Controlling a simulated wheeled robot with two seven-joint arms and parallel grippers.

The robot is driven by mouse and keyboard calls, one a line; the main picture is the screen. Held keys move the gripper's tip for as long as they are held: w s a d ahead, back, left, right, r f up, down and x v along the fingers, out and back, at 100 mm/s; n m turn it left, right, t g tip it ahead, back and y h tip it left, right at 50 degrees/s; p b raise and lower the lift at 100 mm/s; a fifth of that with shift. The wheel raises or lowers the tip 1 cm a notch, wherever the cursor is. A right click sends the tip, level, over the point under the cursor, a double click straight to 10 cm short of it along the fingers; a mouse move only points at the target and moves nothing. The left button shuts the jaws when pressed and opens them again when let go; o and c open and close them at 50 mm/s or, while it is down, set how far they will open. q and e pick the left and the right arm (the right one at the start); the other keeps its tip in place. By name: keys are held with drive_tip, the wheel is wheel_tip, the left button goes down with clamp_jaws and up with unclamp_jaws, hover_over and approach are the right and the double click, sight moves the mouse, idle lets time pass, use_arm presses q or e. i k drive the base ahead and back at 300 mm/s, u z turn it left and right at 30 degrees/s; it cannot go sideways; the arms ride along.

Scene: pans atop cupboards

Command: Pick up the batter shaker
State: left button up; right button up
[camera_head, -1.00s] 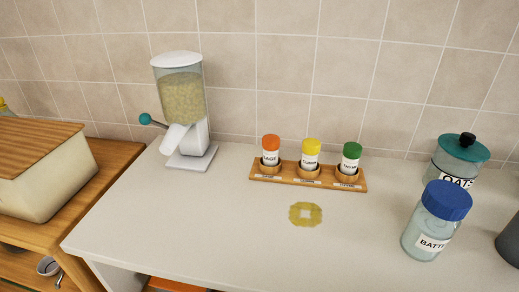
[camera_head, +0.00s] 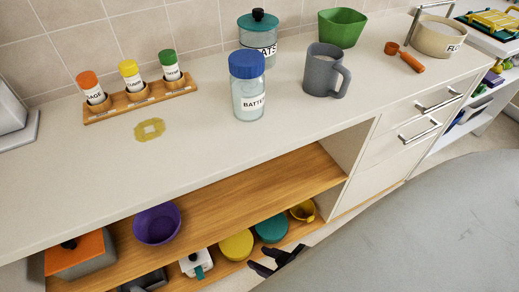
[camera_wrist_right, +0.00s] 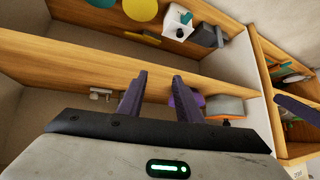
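The batter shaker (camera_head: 249,95) is a clear jar with a blue lid and a label reading "BATTE". It stands upright on the pale counter, right of the spice rack. My right gripper (camera_head: 278,264) is low at the bottom of the head view, in front of the lower shelf and well below the shaker. In the right wrist view my right gripper (camera_wrist_right: 159,77) has its two dark fingers apart with nothing between them. The shaker is not seen in the wrist view. My left gripper is not recognisable in either view.
A grey mug (camera_head: 321,72) stands right of the shaker, and the oats jar (camera_head: 259,34) is close behind it. The spice rack (camera_head: 140,97) is to the left. Open shelves below hold a purple bowl (camera_head: 157,224) and several other items. The counter in front of the shaker is clear.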

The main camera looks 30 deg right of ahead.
sight(248, 96)
drive_tip(key=z, duration=0.35)
drive_tip(key=k, duration=0.85)
drive_tip(key=z, duration=0.2)
drive_tip(key=i, duration=0.75)
drive_tip(key=z, duration=0.2)
